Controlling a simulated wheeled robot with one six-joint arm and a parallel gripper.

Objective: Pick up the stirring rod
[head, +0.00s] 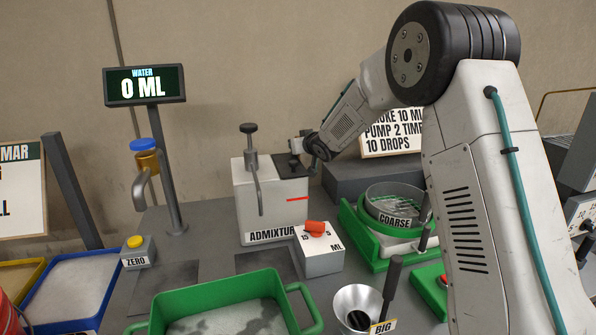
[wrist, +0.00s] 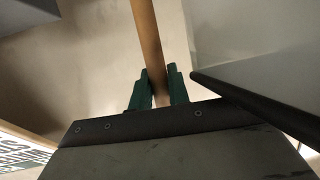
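A long brown wooden rod, which looks like the stirring rod (wrist: 149,40), runs down from the top edge in the wrist view. Its lower end lies between the two green fingers of my gripper (wrist: 160,86). The fingertips close in on both sides of the rod and appear to touch it, so my gripper looks shut on it. In the head view my arm reaches behind the grey admixture dispenser (head: 268,200). The fingers and the rod cannot be made out there.
A green-handled tub (head: 170,302), a metal funnel (head: 345,300) and a green-framed coarse sieve (head: 365,235) stand on the bench. A water display (head: 145,86) reads 0 ML. In the wrist view a dark-edged grey surface (wrist: 265,90) is close on the right.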

